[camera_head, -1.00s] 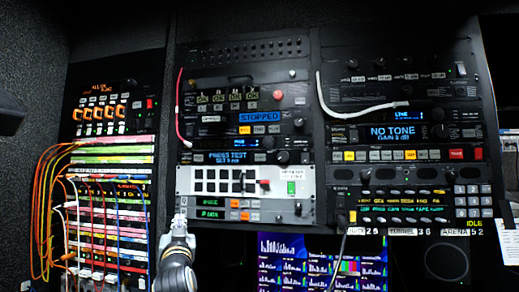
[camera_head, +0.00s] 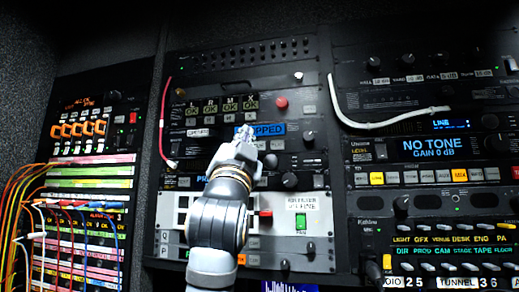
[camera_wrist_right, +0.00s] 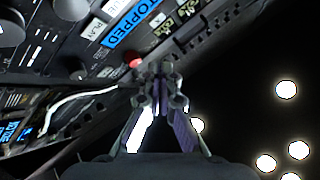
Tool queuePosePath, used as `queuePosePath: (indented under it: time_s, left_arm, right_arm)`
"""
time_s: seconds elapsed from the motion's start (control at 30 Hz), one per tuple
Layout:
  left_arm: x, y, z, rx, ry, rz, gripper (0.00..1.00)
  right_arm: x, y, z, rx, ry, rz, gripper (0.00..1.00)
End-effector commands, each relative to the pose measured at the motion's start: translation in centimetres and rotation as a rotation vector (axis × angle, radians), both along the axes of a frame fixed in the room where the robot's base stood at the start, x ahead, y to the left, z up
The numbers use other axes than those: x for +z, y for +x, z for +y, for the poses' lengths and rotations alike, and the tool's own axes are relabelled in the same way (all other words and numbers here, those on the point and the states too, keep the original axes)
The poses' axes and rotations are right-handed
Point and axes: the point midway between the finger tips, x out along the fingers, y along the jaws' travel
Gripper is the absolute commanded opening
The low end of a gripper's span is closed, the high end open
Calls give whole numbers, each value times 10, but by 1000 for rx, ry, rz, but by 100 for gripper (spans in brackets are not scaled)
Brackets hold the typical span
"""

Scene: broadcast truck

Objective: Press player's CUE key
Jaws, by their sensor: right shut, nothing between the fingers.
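One pale key (camera_wrist_right: 95,28) seems to read PLAY. I cannot make out the CUE key for certain. Contact cannot be told. My left gripper is not in view.
Below the player is a light grey panel (camera_head: 318,240) with a green key. A white cable (camera_head: 390,122) hangs across the right rack, and a red cable (camera_head: 164,115) hangs on the left. Orange patch cables (camera_head: 18,190) crowd the left bay.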

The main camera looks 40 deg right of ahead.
Motion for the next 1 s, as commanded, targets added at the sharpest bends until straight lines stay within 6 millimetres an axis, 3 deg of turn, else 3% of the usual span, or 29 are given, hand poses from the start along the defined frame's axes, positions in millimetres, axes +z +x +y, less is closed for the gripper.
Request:
queuePosePath:
  time_s: [0.37, 0.73, 1.0]
  left_arm:
    - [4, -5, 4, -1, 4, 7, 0]
    - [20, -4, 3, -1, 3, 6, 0]
    - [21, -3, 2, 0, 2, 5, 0]
  right_arm:
    - [1, 7, -6, -2, -2, 3, 0]
    - [1, 40, -46, -4, -3, 4, 0]
    - [0, 56, -64, -1, -2, 2, 0]
